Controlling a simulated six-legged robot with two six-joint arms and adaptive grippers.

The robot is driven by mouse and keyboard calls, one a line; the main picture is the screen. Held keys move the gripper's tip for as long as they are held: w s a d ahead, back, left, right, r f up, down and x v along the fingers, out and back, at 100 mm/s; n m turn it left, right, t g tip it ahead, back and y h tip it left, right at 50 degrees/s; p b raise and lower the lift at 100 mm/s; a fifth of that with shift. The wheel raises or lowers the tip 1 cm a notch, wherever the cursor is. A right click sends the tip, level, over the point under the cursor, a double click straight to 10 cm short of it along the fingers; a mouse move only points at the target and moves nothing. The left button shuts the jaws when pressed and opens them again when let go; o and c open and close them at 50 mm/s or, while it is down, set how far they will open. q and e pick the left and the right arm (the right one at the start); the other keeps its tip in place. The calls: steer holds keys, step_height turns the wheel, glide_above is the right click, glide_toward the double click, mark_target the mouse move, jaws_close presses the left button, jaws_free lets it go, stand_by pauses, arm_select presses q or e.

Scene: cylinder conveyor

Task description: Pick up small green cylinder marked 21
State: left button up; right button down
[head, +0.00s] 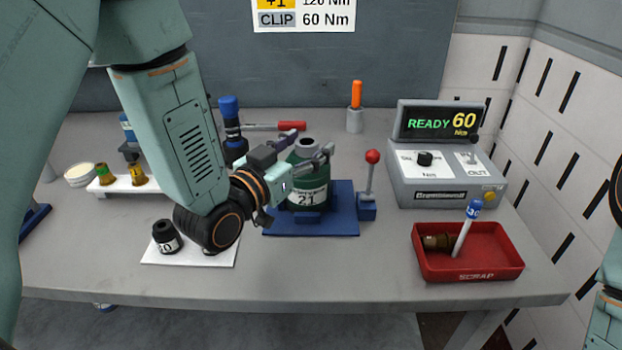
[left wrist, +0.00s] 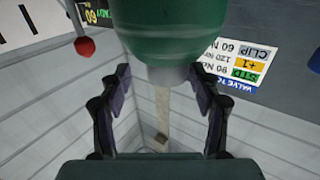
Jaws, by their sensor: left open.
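The green cylinder marked 21 (head: 308,193) stands upright on a blue plate (head: 345,229) in the middle of the bench. It has a white label and a grey neck on top. My left gripper (head: 308,150) is open at the cylinder's upper part, with one finger on each side in the head view. In the left wrist view, the green body (left wrist: 178,30) fills the top middle. Its pale end lies near the gap between the open fingers of the left gripper (left wrist: 159,78). I cannot tell whether a finger touches it. My right gripper is out of view.
A red-knobbed lever (head: 372,157) stands close right of the cylinder. A black cylinder marked 10 (head: 166,236) sits on a white mat (head: 190,258) under my left arm. A red scrap tray (head: 470,265) and a control box (head: 447,185) are at right. The front middle bench is clear.

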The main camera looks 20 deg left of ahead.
arm_select(q)
steer(key=shift+w+a+f, duration=0.2)
steer(key=shift+w+a, duration=0.05)
steer(key=shift+w, duration=0.3)
steer(key=shift+w+a+f, duration=0.2)
steer(key=shift+w, duration=0.3)
steer(key=shift+s+d+r, duration=0.2)
steer(key=shift+d, duration=0.1)
steer(key=shift+c, duration=0.3)
steer(key=shift+s+d, duration=0.1)
steer(key=shift+d, duration=0.1)
steer(key=shift+c, duration=0.8)
steer(key=shift+w+a+f, duration=0.15)
steer(key=shift+w+a, duration=0.05)
steer(key=shift+a, duration=0.2)
steer(key=c, duration=0.6)
steer(key=shift+d, duration=0.25)
steer(key=c, duration=0.4)
jaws_close()
steer(key=shift+a, duration=0.1)
